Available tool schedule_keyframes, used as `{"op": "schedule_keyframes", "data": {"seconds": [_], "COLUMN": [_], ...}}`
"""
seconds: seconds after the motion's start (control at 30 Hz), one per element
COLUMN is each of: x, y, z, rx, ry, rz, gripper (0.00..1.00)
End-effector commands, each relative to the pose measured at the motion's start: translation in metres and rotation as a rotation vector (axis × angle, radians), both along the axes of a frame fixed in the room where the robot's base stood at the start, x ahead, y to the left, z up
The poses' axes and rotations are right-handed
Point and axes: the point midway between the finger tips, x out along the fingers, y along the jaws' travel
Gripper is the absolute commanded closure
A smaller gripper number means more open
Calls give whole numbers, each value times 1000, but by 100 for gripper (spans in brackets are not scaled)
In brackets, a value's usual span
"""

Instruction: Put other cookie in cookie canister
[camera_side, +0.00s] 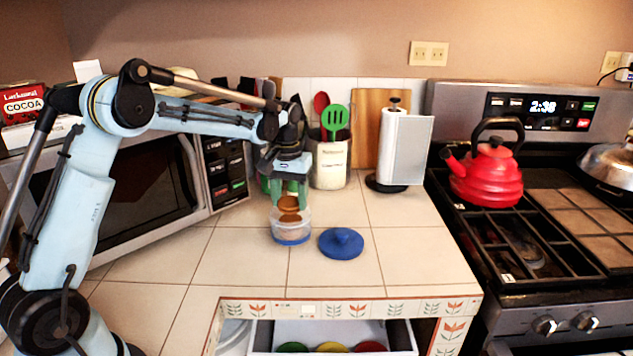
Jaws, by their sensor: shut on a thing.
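The cookie canister (291,233) is a clear round container with a blue base on the tiled counter. Its blue lid (341,243) lies on the counter just to the right. My gripper (289,200) points down directly above the canister, its green fingers shut on a brown cookie (289,204). The cookie is at the canister's mouth; I cannot tell how far inside it is. Some brown shows just below the held cookie, and I cannot tell whether it is a separate cookie.
A utensil crock (330,163) and a paper towel holder (404,150) stand behind. A microwave (130,185) is at left, and a stove with a red kettle (487,175) at right. An open drawer (333,336) sits below the counter's front edge. The counter right of the lid is clear.

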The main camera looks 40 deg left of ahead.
Motion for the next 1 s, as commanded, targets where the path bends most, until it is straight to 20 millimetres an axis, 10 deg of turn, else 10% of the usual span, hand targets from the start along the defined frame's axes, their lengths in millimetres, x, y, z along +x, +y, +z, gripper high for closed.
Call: {"op": "schedule_keyframes", "data": {"seconds": [0.07,0.1,0.3,0.67,1.0], "x": [0,0,0,0,0], "y": [0,0,0,0,0], "z": [0,0,0,5,60], "rx": [0,0,0,0,0], "ry": [0,0,0,0,0], "rz": [0,0,0,0,0], "gripper": [73,41,14,14,14]}}
